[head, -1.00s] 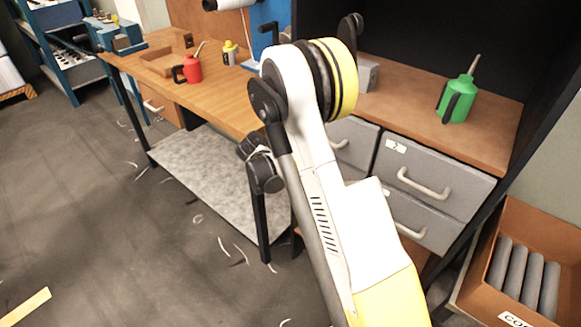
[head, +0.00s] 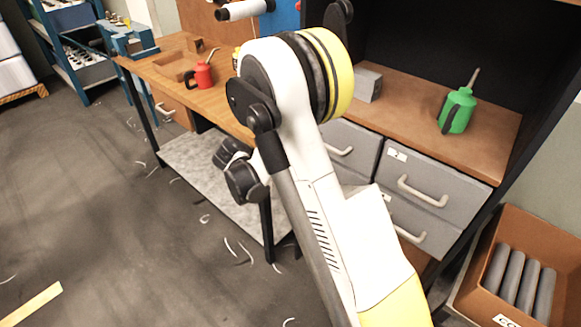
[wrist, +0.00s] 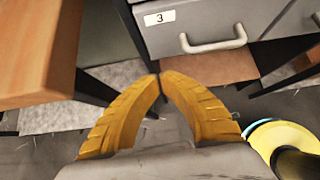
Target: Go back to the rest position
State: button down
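In the wrist view my gripper (wrist: 159,80) shows as two ribbed yellow fingers. Their tips come together and nothing shows between them. Below it are the grey floor and dark table legs. A grey drawer marked 3 (wrist: 205,20) with a pale handle is just beyond the fingertips in the picture, and a wooden edge (wrist: 30,50) is at the left. In the head view my white and yellow arm is folded in front of the workbench (head: 215,100); the gripper's fingers cannot be made out there.
A red oil can (head: 203,75) stands on the workbench. A green oil can (head: 457,110) and a grey block (head: 367,84) stand on the shelf over the grey drawers (head: 425,190). A brown box (head: 490,290) of grey cylinders is at the lower right. Floor at the left is mostly clear.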

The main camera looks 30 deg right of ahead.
jog(key=s+a+r+m+t+y, duration=0.1)
jog(key=s+a+r+m+y, duration=0.15)
jog(key=s+r+m, duration=0.45)
jog(key=s+a+r+m+t+y, duration=0.1)
jog(key=s+a+r+m+y, duration=0.2)
jog(key=r, duration=0.6)
jog(key=s+a+r+m+t+y, duration=0.1)
jog(key=s+a+m, duration=0.3)
jog(key=s+m, duration=0.2)
jog(key=s+a+r+m+t+y, duration=0.1)
jog(key=s+a+r+m+y, duration=0.1)
jog(key=s+m, duration=0.4)
jog(key=s+a, duration=0.1)
jog(key=s, duration=0.2)
jog(key=shift+s+a+r, duration=0.25)
jog(key=shift+s+a, duration=0.05)
jog(key=shift+a, duration=0.05)
